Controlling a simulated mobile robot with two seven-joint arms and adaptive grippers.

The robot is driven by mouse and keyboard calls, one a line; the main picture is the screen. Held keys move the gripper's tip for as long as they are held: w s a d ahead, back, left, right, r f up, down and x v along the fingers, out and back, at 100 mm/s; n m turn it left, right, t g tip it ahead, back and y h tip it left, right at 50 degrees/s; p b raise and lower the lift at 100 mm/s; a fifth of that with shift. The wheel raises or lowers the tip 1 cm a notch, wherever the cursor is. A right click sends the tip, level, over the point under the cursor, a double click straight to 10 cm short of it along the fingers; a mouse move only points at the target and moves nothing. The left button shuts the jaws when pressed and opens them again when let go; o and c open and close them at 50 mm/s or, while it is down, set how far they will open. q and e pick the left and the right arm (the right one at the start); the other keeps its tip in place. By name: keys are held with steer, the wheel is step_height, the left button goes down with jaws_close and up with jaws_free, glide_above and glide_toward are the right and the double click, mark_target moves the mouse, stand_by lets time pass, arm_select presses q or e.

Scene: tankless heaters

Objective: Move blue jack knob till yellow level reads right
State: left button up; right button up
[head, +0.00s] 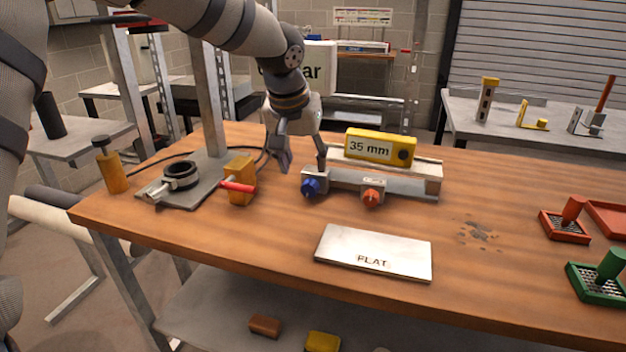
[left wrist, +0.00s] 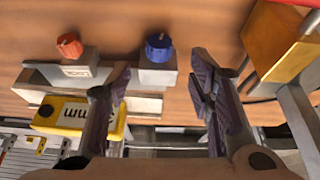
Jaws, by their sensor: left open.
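The blue jack knob (head: 310,187) sits on the front left end of a grey metal fixture (head: 405,185). An orange-red knob (head: 371,196) is on the fixture to its right. The yellow level (head: 379,148), marked "35 mm", lies on top of the fixture. My left gripper (head: 303,162) is open and empty, just above and behind the blue knob. In the left wrist view, the blue knob (left wrist: 159,47) lies beyond the fingertips, between them and apart from both. The yellow level (left wrist: 73,116) is partly hidden by a finger there. My right gripper is not in view.
A white plate marked "FLAT" (head: 374,253) lies in front of the fixture. A yellow block with a red handle (head: 240,180) and a clamp stand (head: 182,180) are at left. Red (head: 565,227) and green (head: 598,283) trays are at right. The middle right tabletop is mostly clear.

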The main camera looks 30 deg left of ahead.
mark_target(309, 184)
arm_select(q)
steer(key=b+x, duration=0.1)
steer(key=x, duration=0.7)
steer(key=shift+f, duration=0.1)
